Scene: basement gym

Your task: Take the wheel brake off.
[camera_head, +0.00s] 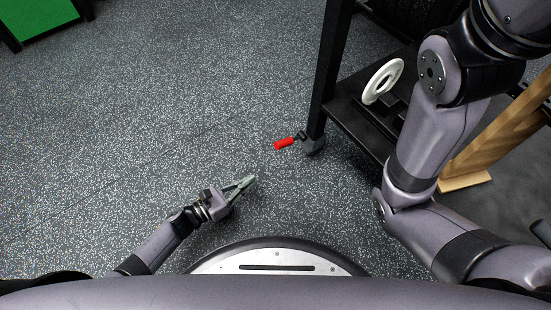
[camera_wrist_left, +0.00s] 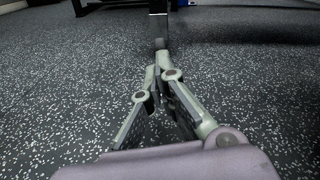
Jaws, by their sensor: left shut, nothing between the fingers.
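The brake lever has a red grip (camera_head: 284,143) and sits at the foot of a black rack post, beside a grey caster (camera_head: 314,145). My left gripper (camera_head: 250,181) is low over the floor, in front and to the left of the red grip, with a clear gap between them. Its fingers are shut and empty, pointing toward the rack. In the left wrist view the shut fingertips (camera_wrist_left: 162,62) line up with the dark post, and the lever cannot be made out there. My right arm crosses the right side of the head view; its gripper is out of frame.
The black rack (camera_head: 322,75) holds a white weight plate (camera_head: 383,81) on its lower shelf. A wooden frame (camera_head: 500,136) stands at the right. A green-topped object (camera_head: 40,20) is at the far left. The speckled floor between gripper and lever is clear.

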